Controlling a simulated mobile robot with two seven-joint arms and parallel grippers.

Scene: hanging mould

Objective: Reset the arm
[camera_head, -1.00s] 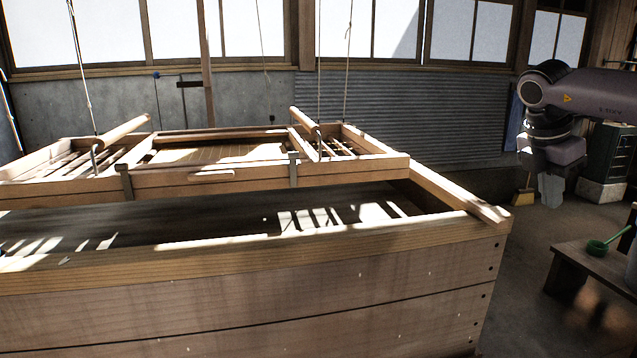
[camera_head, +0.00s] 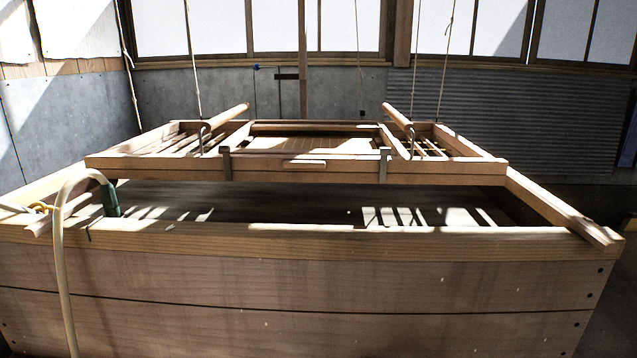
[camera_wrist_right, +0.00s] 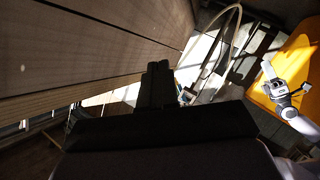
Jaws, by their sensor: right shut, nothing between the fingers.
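My right gripper (camera_wrist_right: 158,84) shows dark in the right wrist view, its two fingers together with nothing between them. It is outside the head view, and the planks of a wooden vat run beside it in the wrist view. A pale gripper, which looks like my left one (camera_wrist_right: 267,68), shows small at the right of the wrist view in front of an orange surface. Whether its fingers are apart is too small to tell. In the head view the wooden mould frame (camera_head: 330,171) hangs on ropes above the vat (camera_head: 330,275).
A pale hose (camera_head: 62,250) with a green end (camera_head: 109,200) hangs over the vat's front left rim. Walls and windows stand behind. A hose-like loop (camera_wrist_right: 222,45) shows near the orange surface (camera_wrist_right: 300,62) in the wrist view. Floor shows at the head view's right edge.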

